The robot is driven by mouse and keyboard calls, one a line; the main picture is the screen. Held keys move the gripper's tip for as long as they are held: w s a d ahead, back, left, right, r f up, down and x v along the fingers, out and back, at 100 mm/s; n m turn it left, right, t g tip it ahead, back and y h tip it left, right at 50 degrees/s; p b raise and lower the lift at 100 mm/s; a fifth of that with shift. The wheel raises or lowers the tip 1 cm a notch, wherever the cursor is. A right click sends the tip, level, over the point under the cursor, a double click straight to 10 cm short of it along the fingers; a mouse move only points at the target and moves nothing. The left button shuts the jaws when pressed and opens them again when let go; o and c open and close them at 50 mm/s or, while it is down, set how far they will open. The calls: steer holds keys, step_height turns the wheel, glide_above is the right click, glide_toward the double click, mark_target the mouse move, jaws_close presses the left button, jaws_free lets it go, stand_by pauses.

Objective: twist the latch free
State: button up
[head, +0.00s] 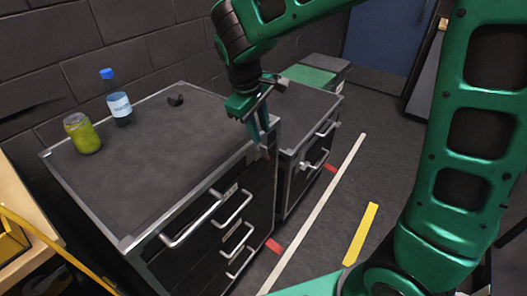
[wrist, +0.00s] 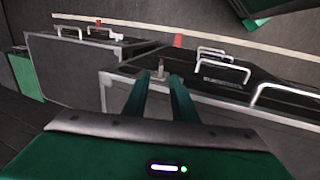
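A small upright latch-like piece (wrist: 161,67) stands at the top front edge of the near dark cabinet (head: 150,140), close to its corner. In the head view it seems to be the small pale piece (head: 264,153) just below my fingertips, partly hard to make out. My gripper (head: 262,138) points down at that edge. In the wrist view my gripper (wrist: 159,80) has its two green fingers apart, with the piece showing beyond and between the tips. I cannot tell whether the fingers touch it. Nothing shows held.
A green-yellow jar (head: 82,134), a blue-capped bottle (head: 120,104) and a small dark object (head: 175,100) stand on the cabinet top. Bar handles (head: 192,222) stick out from its front. A second cabinet (head: 306,108) stands beyond. The floor to the right is open.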

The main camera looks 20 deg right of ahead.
mark_target(265, 151)
steer(key=x, duration=1.1)
steer(key=shift+a, duration=0.2)
steer(key=shift+r, duration=0.1)
jaws_close()
